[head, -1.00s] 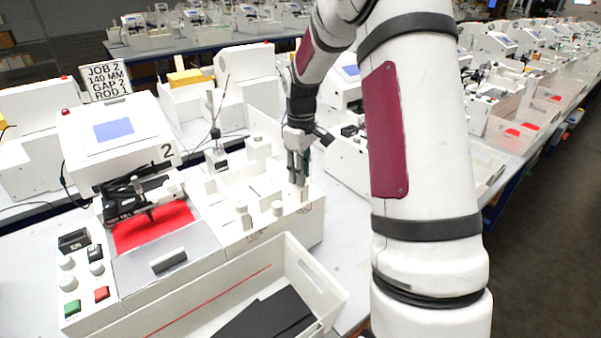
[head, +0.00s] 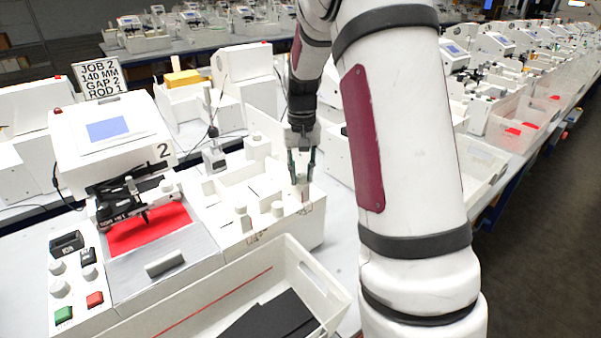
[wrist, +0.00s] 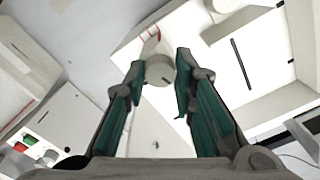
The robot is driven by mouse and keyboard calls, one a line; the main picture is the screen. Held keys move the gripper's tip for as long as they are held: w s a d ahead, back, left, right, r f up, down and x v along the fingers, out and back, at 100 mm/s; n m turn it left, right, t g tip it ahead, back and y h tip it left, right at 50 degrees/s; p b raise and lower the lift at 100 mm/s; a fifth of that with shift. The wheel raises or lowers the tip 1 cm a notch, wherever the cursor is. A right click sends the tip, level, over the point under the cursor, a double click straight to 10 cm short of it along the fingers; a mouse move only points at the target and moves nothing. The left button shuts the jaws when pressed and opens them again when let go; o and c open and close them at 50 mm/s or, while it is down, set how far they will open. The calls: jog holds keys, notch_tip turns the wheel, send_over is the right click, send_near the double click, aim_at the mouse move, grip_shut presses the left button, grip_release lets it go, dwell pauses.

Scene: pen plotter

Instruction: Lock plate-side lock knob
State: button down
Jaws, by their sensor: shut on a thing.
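My gripper (head: 301,168) points down at the right rear of the white plotter fixture (head: 262,232). In the wrist view, its green-padded fingers (wrist: 161,72) are shut on a round whitish knob (wrist: 160,70), one finger on each side. The knob's top shows a small dark mark. In the head view the fingers mostly hide this knob. No label shows which knob is the plate-side lock.
A white bin (head: 322,283) with dark sheets (head: 268,318) lies in front of the fixture. The plotter (head: 112,150) with a red plate (head: 150,228) stands at the left, with a button panel (head: 76,283) before it. A sign (head: 100,77) reads JOB 2, 140 MM, GAP 2, ROD 1.

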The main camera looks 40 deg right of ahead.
aim_at(301, 176)
jog(key=shift+m, duration=1.6)
jog(key=c, duration=1.3)
grip_release()
jog(key=shift+c, duration=0.2)
notch_tip(301, 176, up, 12)
